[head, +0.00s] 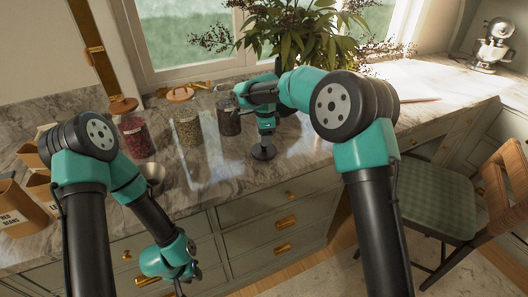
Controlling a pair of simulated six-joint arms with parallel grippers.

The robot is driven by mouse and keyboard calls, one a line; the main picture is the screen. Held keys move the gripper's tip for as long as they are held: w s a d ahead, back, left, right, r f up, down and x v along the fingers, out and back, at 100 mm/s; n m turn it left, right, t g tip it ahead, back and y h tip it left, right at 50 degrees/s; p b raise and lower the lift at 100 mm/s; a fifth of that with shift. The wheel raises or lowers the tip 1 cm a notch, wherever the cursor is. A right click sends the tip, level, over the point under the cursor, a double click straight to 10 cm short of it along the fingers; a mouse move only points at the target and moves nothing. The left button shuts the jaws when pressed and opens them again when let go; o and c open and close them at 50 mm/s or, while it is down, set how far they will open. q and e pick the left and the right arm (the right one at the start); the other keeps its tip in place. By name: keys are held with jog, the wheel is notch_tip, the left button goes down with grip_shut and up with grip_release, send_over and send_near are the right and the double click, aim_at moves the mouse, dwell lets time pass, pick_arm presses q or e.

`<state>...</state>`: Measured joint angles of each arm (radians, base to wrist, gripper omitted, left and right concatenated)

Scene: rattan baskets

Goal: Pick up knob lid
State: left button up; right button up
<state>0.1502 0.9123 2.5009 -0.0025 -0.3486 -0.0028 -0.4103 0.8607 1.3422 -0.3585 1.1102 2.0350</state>
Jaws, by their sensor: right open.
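A dark round lid (263,153) with a knob on top appears to rest flat on the marble counter, right of the jars. My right gripper (266,131) points down directly over its knob; the jaws are open. Whether the fingers touch the knob is too small to tell. My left gripper (179,288) hangs low at the bottom, in front of the drawers and away from the lid; its fingertips are too small to read.
A terracotta lid (180,94), a metal bowl (153,172) and labelled brown boxes (18,206) are further left. A leafy plant (300,30) stands behind.

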aim_at(264, 149)
jog(key=f, duration=0.4)
jog(key=shift+a+f, duration=0.1)
jog(key=shift+a, duration=0.1)
grip_shut()
dwell(0.6)
